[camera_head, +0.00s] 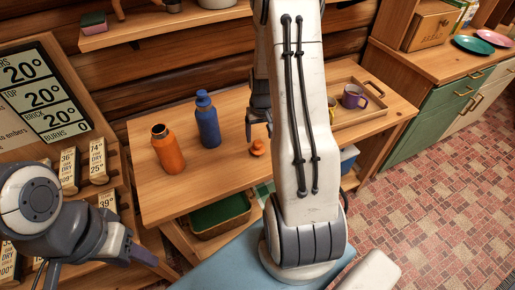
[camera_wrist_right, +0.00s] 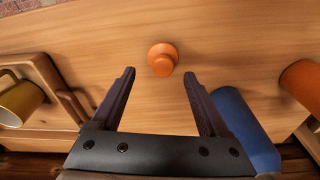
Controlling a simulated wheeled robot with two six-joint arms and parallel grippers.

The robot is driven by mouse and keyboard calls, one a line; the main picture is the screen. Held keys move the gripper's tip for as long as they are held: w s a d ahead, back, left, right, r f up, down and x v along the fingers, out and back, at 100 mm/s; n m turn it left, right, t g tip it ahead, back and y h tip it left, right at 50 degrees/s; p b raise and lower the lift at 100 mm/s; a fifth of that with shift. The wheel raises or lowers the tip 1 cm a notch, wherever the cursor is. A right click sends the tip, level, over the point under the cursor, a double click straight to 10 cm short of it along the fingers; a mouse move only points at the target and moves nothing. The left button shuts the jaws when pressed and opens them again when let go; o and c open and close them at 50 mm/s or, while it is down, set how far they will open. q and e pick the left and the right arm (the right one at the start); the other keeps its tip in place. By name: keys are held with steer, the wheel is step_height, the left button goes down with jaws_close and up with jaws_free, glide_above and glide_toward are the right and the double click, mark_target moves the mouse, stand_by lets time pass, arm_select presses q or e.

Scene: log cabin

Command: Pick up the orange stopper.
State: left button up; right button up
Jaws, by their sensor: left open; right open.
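The orange stopper (camera_head: 257,147) sits on the wooden table (camera_head: 180,205), to the right of the blue bottle (camera_head: 207,122) and the open orange bottle (camera_head: 167,149). In the right wrist view the stopper (camera_wrist_right: 162,58) shows whole, just beyond the fingertips and centred between them. My right gripper (camera_wrist_right: 160,75) is open and empty; the head view shows its fingers (camera_head: 259,128) close to the stopper, partly behind my right arm. My left gripper (camera_head: 98,266) is open and empty at the lower left, away from the stopper.
A wooden tray (camera_head: 372,112) with a purple mug (camera_head: 354,96) stands on the table's right side; a yellow mug (camera_wrist_right: 20,103) shows in the wrist view. A sign board (camera_head: 45,90) and priced boxes stand at left. A green-lined basket (camera_head: 220,214) is below the tabletop.

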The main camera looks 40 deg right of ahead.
mark_target(258, 143)
steer(key=f, duration=0.5)
steer(key=w+f, duration=0.1)
steer(key=f, duration=0.1)
steer(key=shift+f+p, duration=0.2)
steer(key=shift+p, duration=0.15)
steer(key=c, duration=1.1)
